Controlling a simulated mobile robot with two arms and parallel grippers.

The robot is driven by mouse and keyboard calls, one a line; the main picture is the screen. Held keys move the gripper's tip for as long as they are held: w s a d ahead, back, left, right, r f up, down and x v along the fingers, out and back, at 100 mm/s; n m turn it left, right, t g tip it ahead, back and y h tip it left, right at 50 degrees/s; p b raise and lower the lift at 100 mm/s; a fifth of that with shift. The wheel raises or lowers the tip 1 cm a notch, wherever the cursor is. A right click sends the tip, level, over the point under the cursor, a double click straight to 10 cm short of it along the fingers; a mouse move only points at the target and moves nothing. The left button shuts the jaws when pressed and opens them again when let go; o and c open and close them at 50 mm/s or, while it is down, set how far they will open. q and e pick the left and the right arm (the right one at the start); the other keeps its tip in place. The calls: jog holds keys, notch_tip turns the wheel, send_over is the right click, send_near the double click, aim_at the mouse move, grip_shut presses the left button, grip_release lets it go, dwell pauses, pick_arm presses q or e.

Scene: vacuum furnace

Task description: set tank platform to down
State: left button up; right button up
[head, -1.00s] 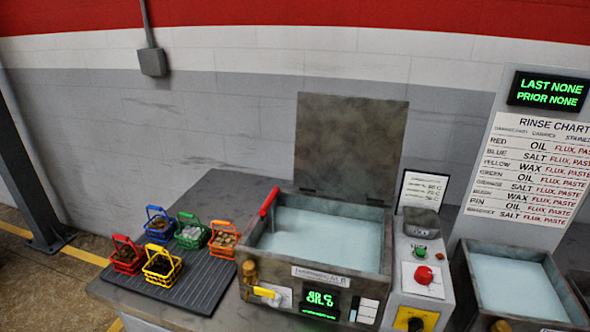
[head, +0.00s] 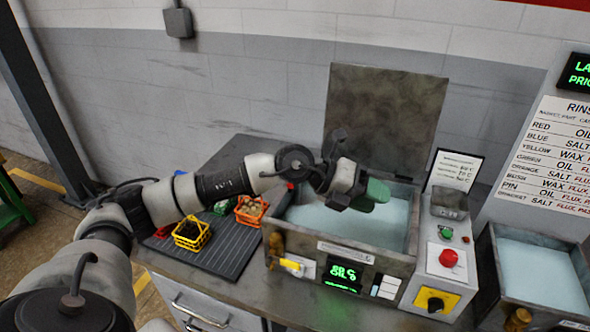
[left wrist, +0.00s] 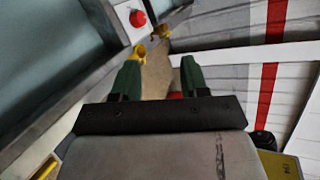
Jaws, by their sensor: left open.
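The tank (head: 345,255) is an open grey metal box of pale blue liquid, with its lid (head: 385,120) standing up behind. A red lever stood at its left rim earlier; now my left arm covers most of that place, and a small red bit (head: 291,186) shows beside the arm. No platform can be made out in the liquid. My left gripper (head: 376,192), with green fingers, is above the tank, apart from the lever. In the left wrist view the gripper (left wrist: 160,77) has its fingers spread, with nothing clearly held. My right gripper is out of view.
A yellow-handled valve (head: 292,264) and a green display (head: 345,275) are on the tank's front. A control box with a red button (head: 449,258) stands to the right, then a second tank (head: 535,285). Coloured baskets (head: 192,233) stand on a dark ribbed mat at left.

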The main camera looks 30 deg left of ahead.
pick_arm(q)
jog(key=w+a+r+n+y, duration=0.1)
jog(key=a+r+n+y, duration=0.15)
jog(key=a+y, duration=1.45)
jog(key=w+a+f+h+p, duration=0.1)
jog(key=f+h, duration=0.1)
jog(key=w+a+f+h+p, duration=0.1)
jog(key=w+a+f+h, duration=0.1)
jog(key=f, duration=0.1)
jog(key=w+a+f+g+h+p, duration=0.1)
jog(key=f+h+p, duration=0.1)
jog(key=f, duration=0.1)
jog(key=shift+w+a, duration=0.2)
jog(key=shift+a, duration=0.2)
jog(key=shift+w+f, duration=0.25)
jog(key=shift+f, duration=0.4)
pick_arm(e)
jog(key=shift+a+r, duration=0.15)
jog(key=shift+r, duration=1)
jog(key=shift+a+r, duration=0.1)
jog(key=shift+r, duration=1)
pick_arm(q)
grip_shut()
